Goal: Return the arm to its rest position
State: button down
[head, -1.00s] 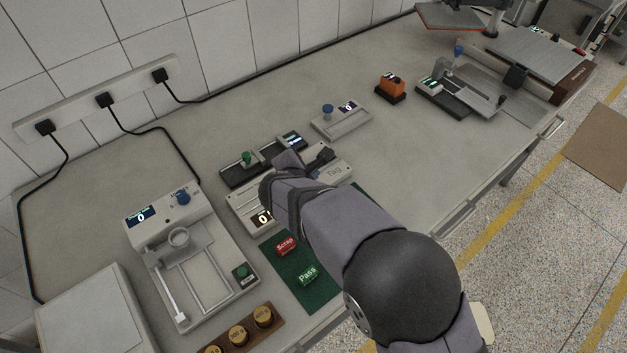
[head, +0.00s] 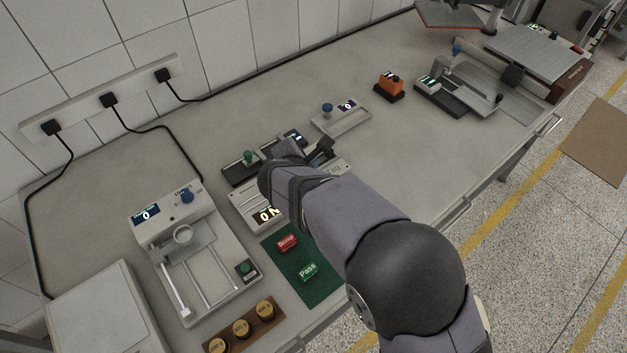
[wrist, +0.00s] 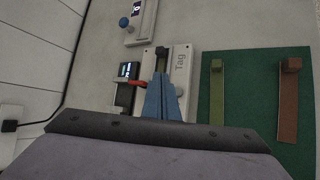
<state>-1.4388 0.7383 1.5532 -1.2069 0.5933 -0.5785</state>
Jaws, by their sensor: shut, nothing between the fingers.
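My gripper (wrist: 163,82) shows in the wrist view as two blue fingers held together with nothing between them. They overlap the lower part of the pale device marked "Tag" (wrist: 181,66); I cannot tell their height above it. In the head view my arm reaches in from the lower right, and its dark wrist end hides much of that device (head: 246,207). The fingertips are hard to make out there.
A green mat (head: 318,292) carries a red "Scrap" block (head: 287,243) and a green "Pass" block (head: 308,271). A gauge with rails (head: 205,265) stands left, and a wooden block with brass weights (head: 242,328) lies in front. The back middle of the bench (head: 270,105) is clear.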

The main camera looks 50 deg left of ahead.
jog(key=w+d+m+h, duration=0.2)
jog(key=w+d+m, duration=0.2)
jog(key=w+d, duration=0.4)
jog(key=w+d+m+h, duration=0.2)
jog(key=w+d+m, duration=0.25)
jog(key=d, duration=0.55)
jog(key=w+d+m+g+h, duration=0.3)
jog(key=d+m, duration=0.5)
jog(key=d, duration=0.9)
jog(key=s+d+m+g, duration=0.2)
jog(key=s+d+m, duration=0.2)
jog(key=d+m, duration=0.75)
jog(key=s+d+m+g+y, duration=0.1)
jog(key=s+d+m+g, duration=0.1)
jog(key=s+d+m, duration=0.4)
jog(key=s+d, duration=0.4)
jog(key=d, duration=0.1)
jog(key=shift+s+d+f+y, duration=0.15)
jog(key=shift+s+f+y, duration=0.1)
jog(key=shift+y, duration=0.05)
